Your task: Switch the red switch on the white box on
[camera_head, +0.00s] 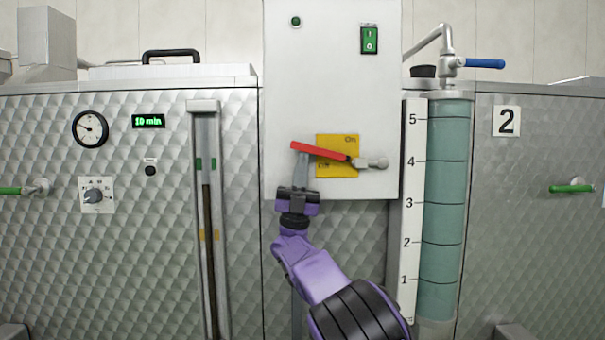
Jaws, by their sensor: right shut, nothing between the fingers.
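The white box (330,80) hangs in the upper middle of the head view. On its lower part is a yellow plate (338,170) with "On" at its upper right and partly hidden lettering at its lower left. The red switch (325,153) is a long lever lying across the plate, its free end at the left and slightly higher than its pivot end at the right. My right gripper (301,158) is shut and empty, pointing up, with its fingertips at the lever's left part, just below it. Whether they touch cannot be told. My left gripper is not in view.
A green rocker switch (369,40) and a green lamp (296,21) sit higher on the box. A scaled column (443,210) with a blue-handled valve (485,63) stands to the right. A sight gauge (207,210), dial (91,129) and knob (96,195) are left.

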